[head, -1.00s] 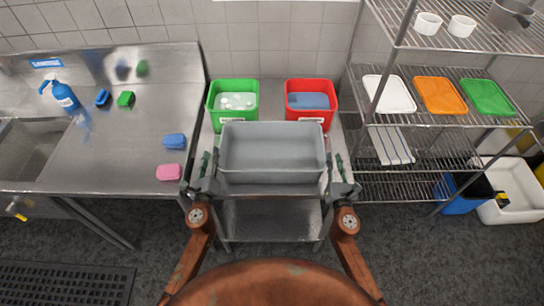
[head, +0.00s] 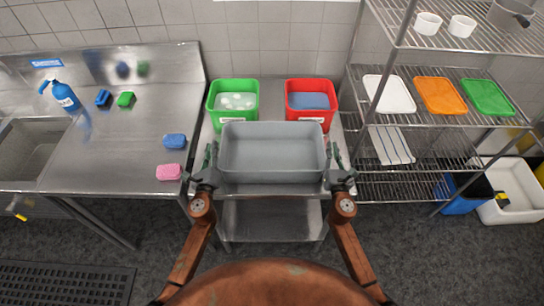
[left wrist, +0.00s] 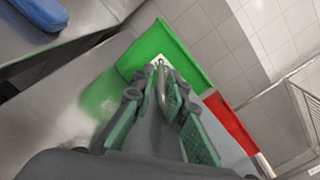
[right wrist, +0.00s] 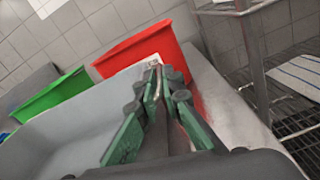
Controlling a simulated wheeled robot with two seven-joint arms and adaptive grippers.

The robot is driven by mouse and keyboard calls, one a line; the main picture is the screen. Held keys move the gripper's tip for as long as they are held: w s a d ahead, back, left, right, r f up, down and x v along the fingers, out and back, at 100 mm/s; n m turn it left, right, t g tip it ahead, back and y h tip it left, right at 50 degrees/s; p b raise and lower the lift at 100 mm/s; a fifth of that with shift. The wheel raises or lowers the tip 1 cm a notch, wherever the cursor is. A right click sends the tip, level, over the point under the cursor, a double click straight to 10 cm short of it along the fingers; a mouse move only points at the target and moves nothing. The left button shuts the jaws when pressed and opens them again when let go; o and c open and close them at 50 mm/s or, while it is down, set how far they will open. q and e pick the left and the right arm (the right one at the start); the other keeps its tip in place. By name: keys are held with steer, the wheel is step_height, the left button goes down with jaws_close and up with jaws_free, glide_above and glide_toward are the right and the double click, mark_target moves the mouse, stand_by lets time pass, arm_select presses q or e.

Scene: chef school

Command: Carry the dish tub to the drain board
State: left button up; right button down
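The grey dish tub (head: 272,150) is empty and rests level on the front of a steel stand, between my two grippers. My left gripper (head: 210,158) is at its left side; in the left wrist view the fingers (left wrist: 158,82) close around the side wall. My right gripper (head: 333,158) is at its right side, and its fingers (right wrist: 158,78) are likewise closed around the wall. The contact faces are partly hidden. The steel drain board (head: 130,150) lies to the left, beside the sink (head: 30,150).
Green (head: 222,115) and red (head: 310,116) bins stand behind the tub. A blue sponge (head: 175,141) and a pink sponge (head: 169,172) lie near the drain board's right edge. A wire rack (head: 400,189) is at right.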

arm_select(q)
jaws_close()
stand_by(0.4)
steer(key=shift+r, duration=0.2)
arm_select(e)
steer(key=shift+r, duration=0.15)
